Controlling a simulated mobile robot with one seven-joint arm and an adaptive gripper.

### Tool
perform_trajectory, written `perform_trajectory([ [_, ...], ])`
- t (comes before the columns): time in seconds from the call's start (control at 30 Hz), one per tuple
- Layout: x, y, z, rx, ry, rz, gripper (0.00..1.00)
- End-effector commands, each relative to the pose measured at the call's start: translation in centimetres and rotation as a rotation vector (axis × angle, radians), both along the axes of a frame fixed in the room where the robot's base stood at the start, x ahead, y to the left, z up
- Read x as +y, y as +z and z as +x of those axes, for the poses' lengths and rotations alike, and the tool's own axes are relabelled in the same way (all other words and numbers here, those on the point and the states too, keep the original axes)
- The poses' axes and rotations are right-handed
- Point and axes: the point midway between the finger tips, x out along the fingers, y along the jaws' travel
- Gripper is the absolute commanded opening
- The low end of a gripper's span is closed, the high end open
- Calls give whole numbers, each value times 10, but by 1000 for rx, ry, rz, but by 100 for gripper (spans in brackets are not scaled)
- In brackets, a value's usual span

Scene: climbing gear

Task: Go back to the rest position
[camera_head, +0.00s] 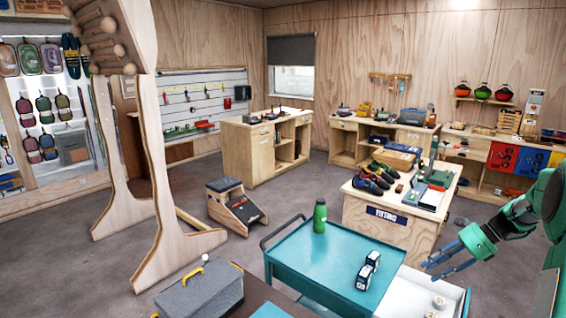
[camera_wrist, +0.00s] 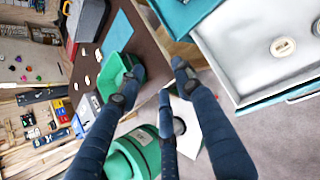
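My gripper (camera_head: 445,264) is at the right in the head view, beside the right side of the teal cart (camera_head: 310,264), above the grey floor and the cart's white lower tray (camera_head: 405,299). Its dark fingers are spread with nothing between them. In the wrist view my gripper (camera_wrist: 153,80) also shows its fingers apart and empty. The white tray (camera_wrist: 255,40) is at the upper right there, with pale round discs (camera_wrist: 283,46) in it, apart from the fingers.
On the cart stand a green bottle (camera_head: 320,216) and two black-and-white items (camera_head: 368,270). A fitting table (camera_head: 392,226) with shoes stands behind. A grey toolbox (camera_head: 200,292) is at the front left. A green bin (camera_wrist: 112,78) shows behind the left finger. Grey floor is open at left.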

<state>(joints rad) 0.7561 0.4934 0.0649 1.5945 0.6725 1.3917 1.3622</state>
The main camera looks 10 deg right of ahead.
Motion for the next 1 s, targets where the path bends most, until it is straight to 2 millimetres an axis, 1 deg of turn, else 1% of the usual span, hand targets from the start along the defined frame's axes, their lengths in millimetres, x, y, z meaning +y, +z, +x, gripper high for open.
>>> perform_trajectory([
  [0.03,16,12,-2,-21,44,-32,34],
  [0.27,74,49,-18,-119,242,-168,34],
  [0.4,108,69,-32,-181,368,-248,34],
  [0.6,153,94,-56,-268,549,-359,34],
  [0.67,165,100,-64,-293,605,-392,34],
  [0.8,194,115,-84,-356,736,-467,34],
  [1.0,230,130,-117,-443,925,-569,34],
])
